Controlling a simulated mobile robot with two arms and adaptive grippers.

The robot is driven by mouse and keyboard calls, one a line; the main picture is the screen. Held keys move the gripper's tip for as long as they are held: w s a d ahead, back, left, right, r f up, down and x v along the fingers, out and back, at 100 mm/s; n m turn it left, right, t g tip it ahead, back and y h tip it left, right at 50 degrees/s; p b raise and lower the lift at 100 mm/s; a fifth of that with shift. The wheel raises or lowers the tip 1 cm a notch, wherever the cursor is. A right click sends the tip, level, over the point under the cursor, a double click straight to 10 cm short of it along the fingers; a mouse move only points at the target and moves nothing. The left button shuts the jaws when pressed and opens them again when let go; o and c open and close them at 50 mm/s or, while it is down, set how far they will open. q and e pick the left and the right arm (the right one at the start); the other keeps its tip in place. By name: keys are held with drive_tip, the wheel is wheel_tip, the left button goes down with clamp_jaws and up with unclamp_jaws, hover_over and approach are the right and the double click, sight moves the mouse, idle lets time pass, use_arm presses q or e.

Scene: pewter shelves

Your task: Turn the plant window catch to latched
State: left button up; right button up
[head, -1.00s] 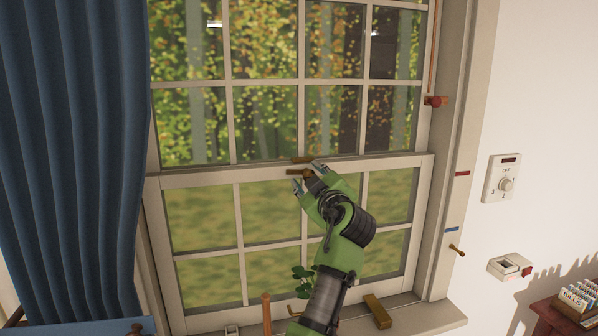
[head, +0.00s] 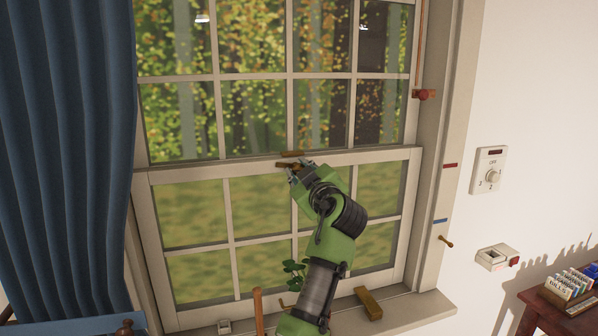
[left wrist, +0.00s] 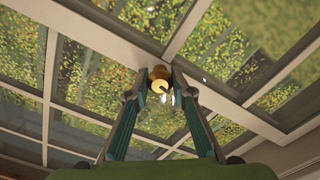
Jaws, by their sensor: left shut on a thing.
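The window catch (head: 284,165) is a small brass-brown piece on the middle rail of the sash window (head: 390,156). A matching brown piece (head: 292,154) sits just above it. My left gripper (head: 299,169) reaches up from below and is shut on the catch, its fingers at the catch's right part. In the left wrist view the catch's round brass knob (left wrist: 160,82) shows between the tips of my left gripper (left wrist: 161,90). The fingers hide part of the catch in the head view. My right gripper is not in view.
A plant (head: 294,272) and a wooden block (head: 368,303) are at the sill. A blue curtain (head: 65,150) hangs at left. A red knob (head: 424,94) and a small brass lever (head: 446,241) are on the right frame. A dial (head: 490,176) is on the wall.

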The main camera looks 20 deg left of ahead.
use_arm(q)
drive_tip(key=m, duration=0.3)
drive_tip(key=shift+r+b, duration=0.2)
drive_tip(key=shift+b, duration=0.1)
drive_tip(key=m, duration=0.2)
drive_tip(key=shift+r+m, duration=0.1)
drive_tip(key=shift+m, duration=0.3)
drive_tip(key=m, duration=0.2)
drive_tip(key=shift+m, duration=0.4)
drive_tip(key=m+p, duration=0.1)
drive_tip(key=m, duration=0.1)
drive_tip(key=shift+r+m, duration=0.15)
drive_tip(key=shift+m, duration=0.15)
drive_tip(key=shift+w+m+p, duration=0.1)
drive_tip(key=shift+m+p, duration=0.85)
drive_tip(key=shift+m, duration=1.35)
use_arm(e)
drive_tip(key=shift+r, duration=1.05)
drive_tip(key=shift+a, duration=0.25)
